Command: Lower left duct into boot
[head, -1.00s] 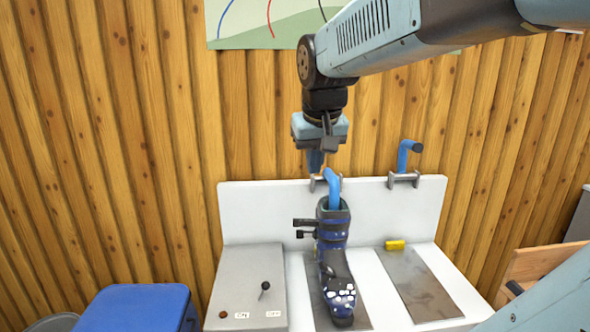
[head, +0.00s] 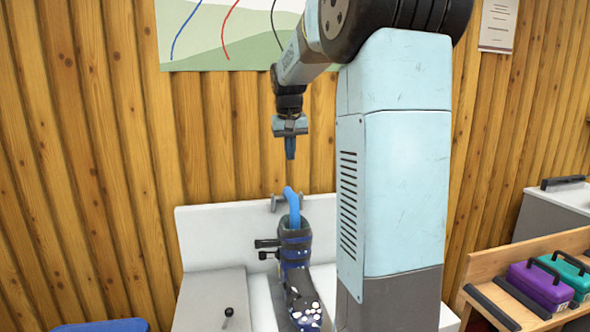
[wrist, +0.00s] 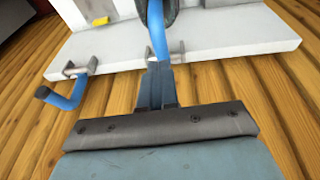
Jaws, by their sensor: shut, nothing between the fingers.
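The left duct (head: 293,206) is a blue bent tube at the back panel; its lower end goes into the top opening of the boot (head: 296,252). The boot is dark blue with buckles and stands upright on the bench, toe forward. My gripper (head: 290,156) is shut and empty, pointing down above the duct's top with a visible gap. In the wrist view, my gripper's fingers (wrist: 157,84) are together and the left duct (wrist: 157,32) runs past their tips into the boot's dark cuff (wrist: 172,14). How deep the duct sits inside is hidden.
The other blue duct (wrist: 68,96) sticks out from its bracket in the wrist view; my arm hides it in the head view. A grey box with a lever (head: 228,312) is left of the boot. Purple (head: 540,286) and teal (head: 568,275) cases sit on a shelf right.

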